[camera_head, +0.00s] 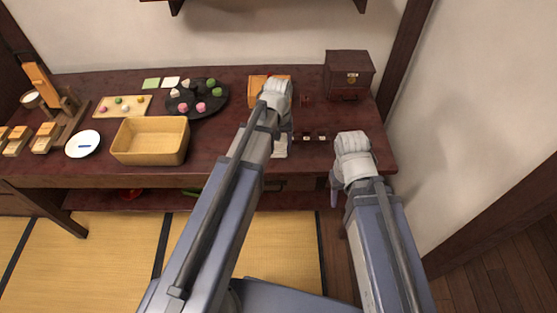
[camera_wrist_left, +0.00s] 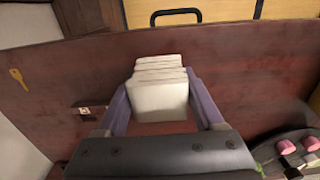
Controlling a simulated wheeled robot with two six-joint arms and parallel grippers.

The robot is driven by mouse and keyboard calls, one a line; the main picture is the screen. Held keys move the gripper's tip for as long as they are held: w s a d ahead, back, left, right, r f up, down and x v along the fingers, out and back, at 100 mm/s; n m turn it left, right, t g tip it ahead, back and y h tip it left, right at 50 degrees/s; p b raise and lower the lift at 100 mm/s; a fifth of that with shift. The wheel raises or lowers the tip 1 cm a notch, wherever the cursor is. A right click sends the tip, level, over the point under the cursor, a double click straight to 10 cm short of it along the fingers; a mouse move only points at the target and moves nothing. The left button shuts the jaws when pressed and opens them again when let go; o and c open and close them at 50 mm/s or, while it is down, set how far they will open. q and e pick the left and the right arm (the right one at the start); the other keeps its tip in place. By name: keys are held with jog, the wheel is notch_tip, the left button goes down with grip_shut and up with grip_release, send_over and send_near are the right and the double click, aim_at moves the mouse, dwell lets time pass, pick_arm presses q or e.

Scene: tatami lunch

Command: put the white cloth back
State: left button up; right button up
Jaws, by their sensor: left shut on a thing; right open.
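The white cloth (camera_wrist_left: 160,98) is a folded stack between the two fingers of my left gripper (camera_wrist_left: 163,112) in the left wrist view. The fingers are shut on its sides. In the head view a pale part of the cloth (camera_head: 280,148) shows just below my left wrist, over the front part of the dark red table. I cannot tell whether it touches the table. My right gripper (camera_head: 335,194) hangs by the table's front edge at the right. It is open, its fingers mostly hidden by the wrist.
The dark table (camera_head: 225,150) holds a wooden basket (camera_head: 122,152), a black plate of sweets (camera_head: 215,105), an orange wooden box (camera_head: 256,86) and a dark chest (camera_head: 346,61). Small pieces (camera_head: 322,138) lie right of the cloth. A key (camera_wrist_left: 18,78) shows in the left wrist view.

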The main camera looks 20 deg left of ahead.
aim_at(278, 154)
pick_arm(q)
jog(key=shift+f+b, duration=1.8)
jog(key=shift+f, duration=0.35)
jog(key=shift+f, duration=0.25)
jog(key=o, duration=1.2)
jog(key=shift+r, duration=0.1)
jog(key=shift+r, duration=0.15)
notch_tip(278, 154, up, 12)
jog(key=p, duration=1.2)
jog(key=s+d+m, duration=0.2)
jog(key=s+d, duration=0.1)
jog(key=s, duration=0.1)
jog(key=s+d+m, duration=0.2)
jog(key=s+d, duration=0.2)
jog(key=s, duration=0.1)
jog(key=s+d+m+y, duration=0.1)
jog(key=s+d+m, duration=0.2)
jog(key=s, duration=0.2)
jog(key=shift+s+d+r, duration=0.1)
jog(key=shift+s+d, duration=0.05)
jog(key=shift+d, duration=0.1)
